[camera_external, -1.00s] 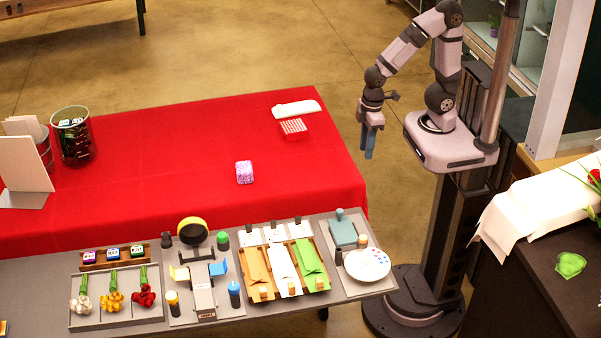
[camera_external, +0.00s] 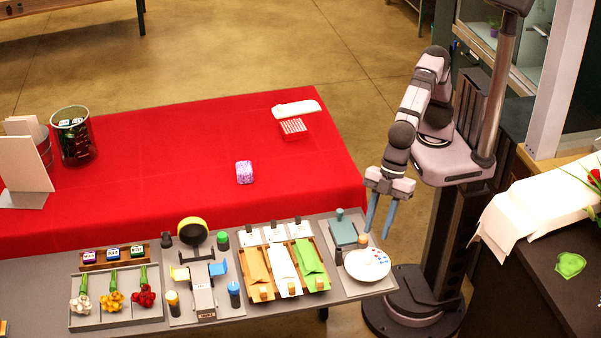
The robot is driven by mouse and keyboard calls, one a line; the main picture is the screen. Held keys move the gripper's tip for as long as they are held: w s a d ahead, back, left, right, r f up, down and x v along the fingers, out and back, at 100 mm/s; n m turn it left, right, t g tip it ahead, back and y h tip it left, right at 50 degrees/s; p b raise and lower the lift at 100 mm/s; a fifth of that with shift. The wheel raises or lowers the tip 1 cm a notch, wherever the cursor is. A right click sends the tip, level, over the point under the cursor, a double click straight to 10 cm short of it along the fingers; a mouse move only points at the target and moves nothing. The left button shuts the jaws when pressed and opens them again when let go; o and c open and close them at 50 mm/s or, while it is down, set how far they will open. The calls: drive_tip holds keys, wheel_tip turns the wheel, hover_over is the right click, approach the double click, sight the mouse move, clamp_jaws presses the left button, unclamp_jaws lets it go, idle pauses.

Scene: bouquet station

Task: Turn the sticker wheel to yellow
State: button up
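The sticker wheel appears to be the white round disc (camera_external: 367,264) with small coloured dots, on the grey board at the right end of the station. Blue and red dots show toward its right side; which colour is selected is too small to tell. My gripper (camera_external: 379,220) hangs above and slightly right of the disc, fingers pointing down. Its two blue-grey fingers are apart with nothing between them, and they do not appear to touch the disc.
A teal pad with a stamp-like knob (camera_external: 342,232) and small dark-and-wood pegs stand close left of the disc. A wooden rack with orange, white and green wraps (camera_external: 284,270) is further left. Red cloth (camera_external: 200,200) lies behind.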

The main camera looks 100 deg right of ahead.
sight(371, 256)
drive_tip(key=shift+p+x, duration=0.8)
drive_tip(key=shift+x, duration=2.8)
drive_tip(key=shift+d, duration=0.1)
drive_tip(key=c, duration=0.8)
